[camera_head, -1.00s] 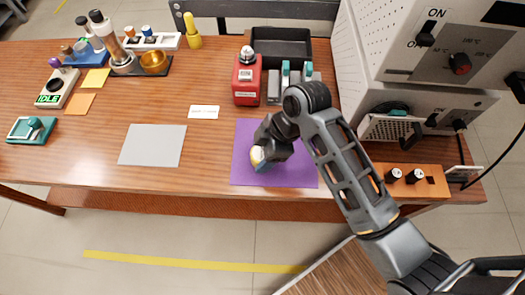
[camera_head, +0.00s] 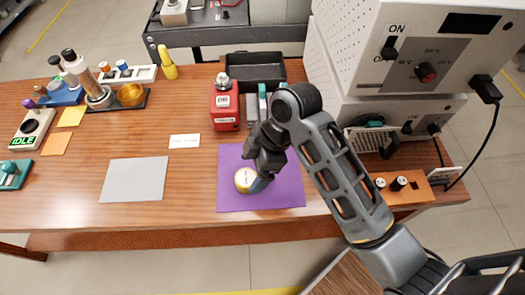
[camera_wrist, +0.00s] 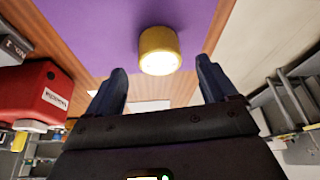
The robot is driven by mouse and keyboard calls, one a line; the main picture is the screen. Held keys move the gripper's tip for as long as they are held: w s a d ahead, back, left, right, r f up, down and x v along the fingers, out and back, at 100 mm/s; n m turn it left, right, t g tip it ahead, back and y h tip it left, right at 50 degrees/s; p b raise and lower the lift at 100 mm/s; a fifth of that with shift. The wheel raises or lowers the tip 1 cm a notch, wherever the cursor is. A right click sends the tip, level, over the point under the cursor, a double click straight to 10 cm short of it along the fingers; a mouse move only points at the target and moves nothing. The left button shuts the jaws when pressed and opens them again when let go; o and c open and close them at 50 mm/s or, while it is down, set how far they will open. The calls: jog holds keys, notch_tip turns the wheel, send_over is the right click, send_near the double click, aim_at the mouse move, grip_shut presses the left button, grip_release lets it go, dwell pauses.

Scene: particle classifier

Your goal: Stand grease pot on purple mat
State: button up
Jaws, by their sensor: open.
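The grease pot (camera_head: 245,180) is a small round yellow pot with a pale top. It stands on the purple mat (camera_head: 285,195), left of the mat's middle, close beside my gripper (camera_head: 259,184). In the wrist view the pot (camera_wrist: 158,50) is upright on the purple mat (camera_wrist: 90,25), beyond the fingertips and roughly between their lines. My gripper (camera_wrist: 162,80) is open, with its two dark fingers spread and nothing between them. In the head view my arm hides part of the mat's right side.
A red container (camera_head: 224,108) and a dark tray (camera_head: 255,70) stand behind the mat. A grey mat (camera_head: 134,180) lies to the left and a white card (camera_head: 184,141) lies behind.

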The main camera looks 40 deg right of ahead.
jog(key=v, duration=0.7)
jog(key=shift+r, duration=0.2)
jog(key=s+f+m+t, duration=0.1)
jog(key=f, duration=0.1)
jog(key=s+f+m+t+h, duration=0.1)
jog(key=s+f, duration=0.1)
jog(key=s+f+m+t, duration=0.1)
jog(key=s+f+m, duration=0.1)
jog(key=shift+s+d+h, duration=0.15)
jog(key=shift+d+h, duration=0.15)
jog(key=s+m+t, duration=0.1)
jog(key=s, duration=0.1)
jog(key=s+m+t+h, duration=0.1)
jog(key=s+m, duration=0.1)
jog(key=s, duration=0.1)
jog(key=shift+s+d+f+t, duration=0.3)
jog(key=shift+s+d+t, duration=0.05)
jog(key=shift+d+t, duration=0.05)
jog(key=s+a+r+m+t+h, duration=0.1)
jog(key=s+r+m+t, duration=0.4)
jog(key=s+r, duration=0.9)
jog(key=shift+s+a+r+m+t, duration=0.25)
jog(key=shift+a+r+t, duration=0.35)
jog(key=shift+t, duration=0.4)
jog(key=shift+d, duration=0.1)
